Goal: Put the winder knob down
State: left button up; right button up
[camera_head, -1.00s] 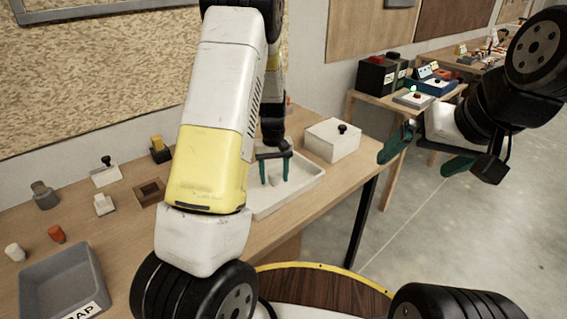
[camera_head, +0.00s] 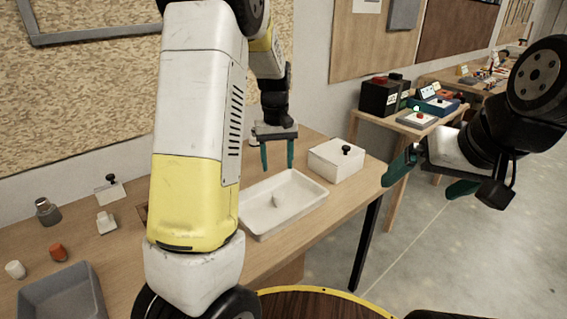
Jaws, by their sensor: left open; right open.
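A small pale piece, which looks like the winder knob (camera_head: 277,199), lies in the white tray (camera_head: 309,202) on the wooden bench. My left gripper (camera_head: 277,160) is above the tray's back part, fingers pointing down, open and empty. The knob is clear of its fingers. My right gripper (camera_head: 418,187) is open and empty, held out over the floor to the right of the bench.
A white box with a black knob (camera_head: 335,162) stands right of the tray. A grey bin (camera_head: 62,294), an orange piece (camera_head: 58,252), a white piece (camera_head: 15,269) and a grey jar (camera_head: 46,211) are at the left. My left arm hides the bench's middle.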

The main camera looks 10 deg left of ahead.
pick_arm(q)
jog(key=s+d+r+m+t, duration=0.1)
jog(key=s+r, duration=0.3)
jog(key=s, duration=0.4)
jog(key=s+d+r+m+t+h, duration=0.1)
jog(key=s+r+m+t, duration=0.1)
jog(key=s+r, duration=0.3)
jog(key=s+r+m+t+h, duration=0.1)
jog(key=s+r+t, duration=0.2)
jog(key=s, duration=0.8)
notch_tip(320, 180, up, 2)
jog(key=shift+s+d+r+m, duration=0.15)
jog(key=shift+s+d+m, duration=0.05)
jog(key=shift+d+m, duration=0.2)
jog(key=shift+a, duration=0.1)
